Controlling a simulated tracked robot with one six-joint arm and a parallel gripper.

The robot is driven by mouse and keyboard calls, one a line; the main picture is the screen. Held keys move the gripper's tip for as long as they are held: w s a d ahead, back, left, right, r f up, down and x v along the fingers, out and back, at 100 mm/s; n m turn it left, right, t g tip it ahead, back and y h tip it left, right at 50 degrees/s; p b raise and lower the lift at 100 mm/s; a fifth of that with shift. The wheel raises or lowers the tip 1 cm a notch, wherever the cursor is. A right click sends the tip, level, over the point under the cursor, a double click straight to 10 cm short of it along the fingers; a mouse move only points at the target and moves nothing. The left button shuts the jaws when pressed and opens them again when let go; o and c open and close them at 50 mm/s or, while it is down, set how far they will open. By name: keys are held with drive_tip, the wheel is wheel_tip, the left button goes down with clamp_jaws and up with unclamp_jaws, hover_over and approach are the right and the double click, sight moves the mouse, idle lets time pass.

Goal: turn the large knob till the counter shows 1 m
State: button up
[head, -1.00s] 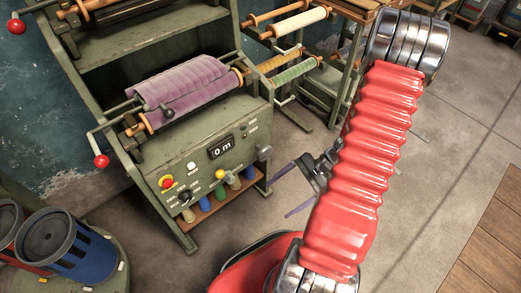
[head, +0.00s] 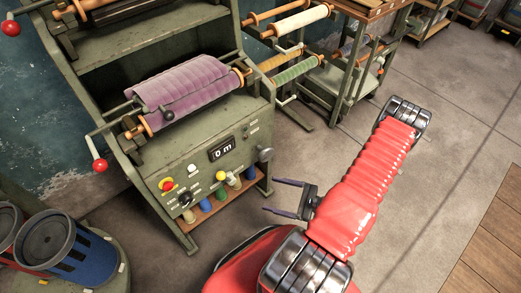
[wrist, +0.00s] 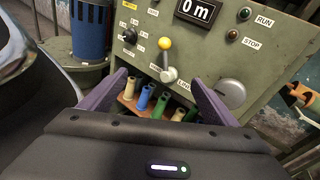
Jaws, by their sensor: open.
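The counter (head: 222,148) on the green machine's front panel reads 0 m, also in the wrist view (wrist: 195,11). A large round grey knob (head: 265,155) sits at the panel's right end; it also shows in the wrist view (wrist: 231,93), partly behind my right finger. A smaller black knob (wrist: 130,36) is at the panel's left, and a lever with a yellow ball (wrist: 165,44) stands between them. My gripper (head: 271,196) is open and empty, its purple fingers pointing at the panel's lower right side, apart from the knob.
A purple cloth roll (head: 178,90) lies on top of the machine. Several coloured spools stand on a wooden shelf (head: 226,200) under the panel. A blue bin (head: 72,245) stands at the lower left. Grey floor at the right is clear.

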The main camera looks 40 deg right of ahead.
drive_tip(key=w+d+f+m+t+h, duration=0.3)
drive_tip(key=w+d+h, duration=0.3)
drive_tip(key=d, duration=0.4)
drive_tip(key=shift+d+t+h, duration=0.2)
drive_tip(key=shift+t+h, duration=0.4)
drive_tip(key=shift+h, duration=0.3)
drive_tip(key=shift+w, duration=0.1)
